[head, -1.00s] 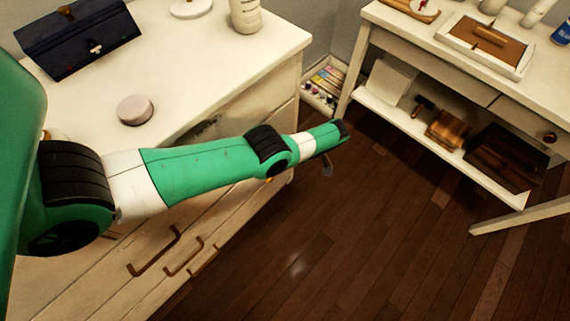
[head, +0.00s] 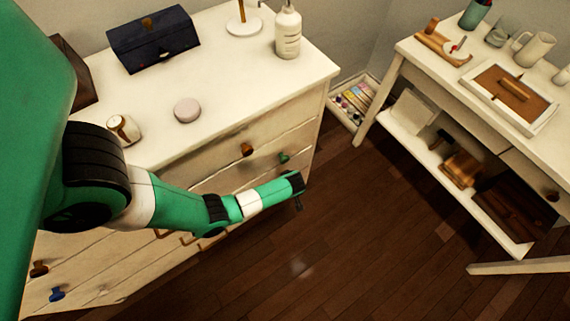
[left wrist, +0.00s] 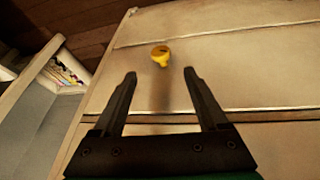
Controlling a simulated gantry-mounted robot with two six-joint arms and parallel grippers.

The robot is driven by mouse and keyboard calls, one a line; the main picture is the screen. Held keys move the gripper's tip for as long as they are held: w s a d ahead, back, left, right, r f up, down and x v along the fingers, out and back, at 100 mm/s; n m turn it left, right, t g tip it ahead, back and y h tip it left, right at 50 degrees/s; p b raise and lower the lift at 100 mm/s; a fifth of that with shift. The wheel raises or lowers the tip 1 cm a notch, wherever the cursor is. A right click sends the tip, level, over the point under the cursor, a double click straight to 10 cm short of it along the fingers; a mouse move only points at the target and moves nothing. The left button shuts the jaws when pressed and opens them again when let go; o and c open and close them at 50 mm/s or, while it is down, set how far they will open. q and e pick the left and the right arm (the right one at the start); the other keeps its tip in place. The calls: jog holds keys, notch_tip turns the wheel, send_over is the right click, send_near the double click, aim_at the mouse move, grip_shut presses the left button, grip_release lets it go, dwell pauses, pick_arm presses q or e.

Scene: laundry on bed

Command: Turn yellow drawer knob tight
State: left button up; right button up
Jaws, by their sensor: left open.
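The yellow drawer knob (left wrist: 160,55) sticks out from a cream drawer front in the left wrist view. My left gripper (left wrist: 159,73) is open, and the knob shows ahead, roughly centred between its fingertips and a little beyond them. Nothing is between the fingers. In the head view, my left gripper (head: 299,193) is in front of the white dresser (head: 240,75), with its fingers mostly hidden. I cannot make out the yellow knob there. My right gripper is in neither view.
An orange-brown knob (head: 246,149) and a green knob (head: 284,157) sit on the dresser front. A blue knob (head: 57,293) is at lower left. A pump bottle (head: 288,32) and a dark box (head: 153,40) stand on top. Open floor lies between dresser and desk (head: 470,110).

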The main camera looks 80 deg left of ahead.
pick_arm(q)
jog(key=b+x, duration=0.7)
jog(key=x, duration=0.3)
jog(key=shift+s+a+f, duration=0.1)
jog(key=shift+c, duration=0.3)
grip_shut()
